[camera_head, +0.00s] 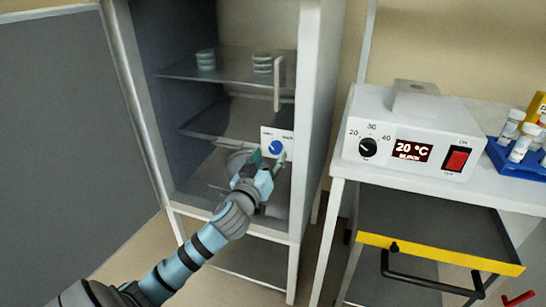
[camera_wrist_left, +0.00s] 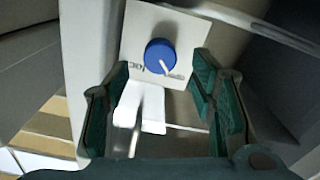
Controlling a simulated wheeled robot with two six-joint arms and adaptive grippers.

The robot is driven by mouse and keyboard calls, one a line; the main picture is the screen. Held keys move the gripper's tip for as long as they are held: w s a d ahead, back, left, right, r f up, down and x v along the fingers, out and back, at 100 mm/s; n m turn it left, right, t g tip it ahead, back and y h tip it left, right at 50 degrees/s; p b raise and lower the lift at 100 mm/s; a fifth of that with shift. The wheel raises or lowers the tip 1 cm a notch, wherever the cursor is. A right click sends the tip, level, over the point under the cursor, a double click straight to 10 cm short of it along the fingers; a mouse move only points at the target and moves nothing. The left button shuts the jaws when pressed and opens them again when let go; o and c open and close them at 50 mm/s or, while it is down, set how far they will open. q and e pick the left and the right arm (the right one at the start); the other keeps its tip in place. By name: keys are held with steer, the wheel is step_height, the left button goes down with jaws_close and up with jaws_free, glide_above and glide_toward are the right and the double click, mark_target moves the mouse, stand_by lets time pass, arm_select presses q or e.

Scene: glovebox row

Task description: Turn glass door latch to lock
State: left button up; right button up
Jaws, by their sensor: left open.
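The latch is a round blue knob (camera_head: 275,147) with a white pointer mark, on a pale plate (camera_head: 267,134) fixed to the glass door (camera_head: 232,122) of the tall cabinet. In the left wrist view the knob (camera_wrist_left: 161,55) sits just beyond and between the fingertips, its pointer toward the lower right, near partly readable lettering. My left gripper (camera_head: 262,170) is just below the plate in the head view. In the left wrist view its green-padded fingers (camera_wrist_left: 163,85) are spread apart with nothing between them. I cannot tell whether a fingertip touches the plate. My right gripper is not in view.
A vertical door handle (camera_head: 277,84) stands above the latch plate. Stacked dishes (camera_head: 206,60) sit on a shelf inside the cabinet. To the right, a bench holds a white heater box (camera_head: 412,130) and a blue vial rack (camera_head: 520,157), above a yellow-edged drawer (camera_head: 440,255).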

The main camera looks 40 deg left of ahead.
mark_target(274, 149)
arm_select(q)
steer(key=x, duration=0.2)
steer(key=shift+w+a, duration=0.2)
steer(key=shift+w, duration=0.4)
steer(key=shift+a, duration=0.1)
steer(key=c, duration=1.2)
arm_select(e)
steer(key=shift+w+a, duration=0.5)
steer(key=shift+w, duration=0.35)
